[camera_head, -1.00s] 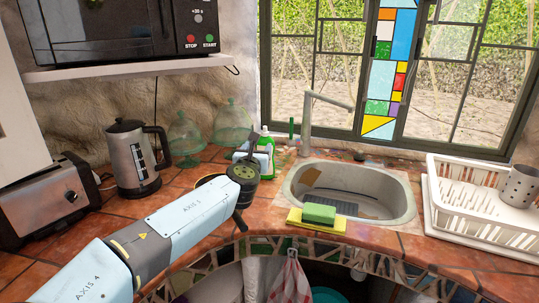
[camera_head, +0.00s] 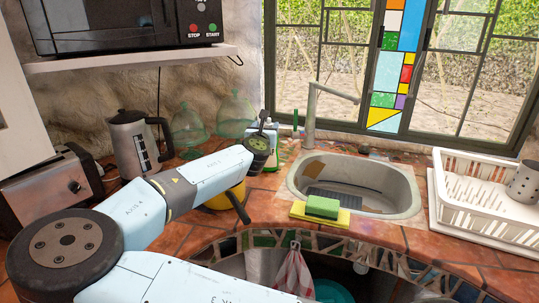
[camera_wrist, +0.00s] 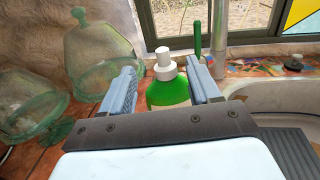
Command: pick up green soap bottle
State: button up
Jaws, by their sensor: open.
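The green soap bottle (camera_wrist: 168,92) has a white pump top and stands upright on the tiled counter behind the sink's left side. In the wrist view it shows between the two open fingers of my gripper (camera_wrist: 164,88), with its lower part hidden by the gripper body. A gap shows between the bottle and each finger; I cannot tell how deep the bottle sits between them. In the head view only a little of the bottle (camera_head: 274,138) shows past my arm's end, which hides most of it.
Glass domes (camera_head: 237,113) stand left of the bottle, near the kettle (camera_head: 133,143). The sink (camera_head: 352,187) lies to the right, with a tap (camera_head: 312,115) behind. A green sponge (camera_head: 322,207) lies at its front edge. A white dish rack (camera_head: 480,195) stands far right.

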aim_at(270, 123)
jog(key=shift+w+d+f, duration=0.1)
jog(key=shift+w+d, duration=0.1)
jog(key=shift+w, duration=0.55)
jog(key=shift+w+d+r, duration=0.1)
jog(key=shift+w+d, duration=0.15)
jog(key=shift+w, duration=0.55)
jog(key=shift+w+d+f, duration=0.1)
jog(key=shift+w+d, duration=0.1)
jog(key=shift+w, duration=0.55)
jog(key=shift+c, duration=0.3)
grip_shut()
